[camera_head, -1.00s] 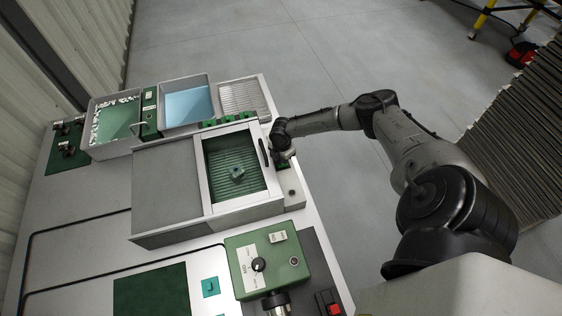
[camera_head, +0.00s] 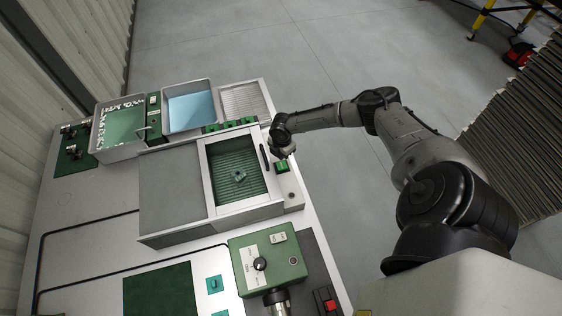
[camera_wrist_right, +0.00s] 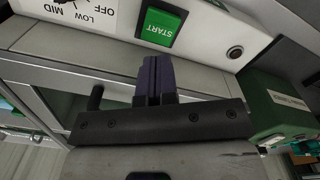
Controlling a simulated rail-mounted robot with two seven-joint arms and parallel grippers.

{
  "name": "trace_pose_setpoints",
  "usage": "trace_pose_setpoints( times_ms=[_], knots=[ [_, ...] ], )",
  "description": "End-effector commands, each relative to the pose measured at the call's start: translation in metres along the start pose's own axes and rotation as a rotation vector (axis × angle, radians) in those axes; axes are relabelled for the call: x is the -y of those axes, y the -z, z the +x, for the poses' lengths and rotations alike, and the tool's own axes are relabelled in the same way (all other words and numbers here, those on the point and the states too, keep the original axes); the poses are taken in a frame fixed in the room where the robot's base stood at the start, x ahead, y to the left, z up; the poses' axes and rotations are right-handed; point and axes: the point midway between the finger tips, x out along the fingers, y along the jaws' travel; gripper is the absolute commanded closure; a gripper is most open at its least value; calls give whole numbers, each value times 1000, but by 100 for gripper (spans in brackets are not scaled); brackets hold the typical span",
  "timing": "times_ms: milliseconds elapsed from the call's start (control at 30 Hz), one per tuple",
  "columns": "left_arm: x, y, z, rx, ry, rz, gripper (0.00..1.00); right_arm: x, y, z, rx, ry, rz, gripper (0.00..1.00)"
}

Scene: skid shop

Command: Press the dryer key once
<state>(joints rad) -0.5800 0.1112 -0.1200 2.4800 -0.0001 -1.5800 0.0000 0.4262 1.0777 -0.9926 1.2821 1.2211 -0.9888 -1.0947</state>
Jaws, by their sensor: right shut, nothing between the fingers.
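The dryer key is a green START key (camera_wrist_right: 162,26) on the light panel in the right wrist view. It also shows as a small green square (camera_head: 282,167) beside the dryer box (camera_head: 180,226) in the head view. My right gripper (camera_head: 282,154) is just above the key in the head view. In the right wrist view its dark fingers (camera_wrist_right: 155,64) are shut and empty, with their tips just short of the key. A visible strip of panel separates tips and key in the picture; the exact gap is unclear. My left gripper is not in view.
A small teal part (camera_head: 238,174) lies on the ridged green floor inside the dryer. A round button (camera_wrist_right: 235,52) sits right of the key. A green control box (camera_head: 267,262) stands nearer. Behind are a bin of blue liquid (camera_head: 190,107) and a bin with foam (camera_head: 121,126).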

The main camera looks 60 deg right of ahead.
Motion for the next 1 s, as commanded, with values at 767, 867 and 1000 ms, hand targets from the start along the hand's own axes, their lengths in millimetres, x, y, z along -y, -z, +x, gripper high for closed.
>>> trace_pose_setpoints(
  times_ms=[767,867,1000],
  knots=[
    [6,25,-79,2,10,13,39,0,0,-91,0,0,0,100],
    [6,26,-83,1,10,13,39,0,0,-96,0,0,0,100],
    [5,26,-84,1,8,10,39,0,0,-97,0,0,0,100]
  ],
)
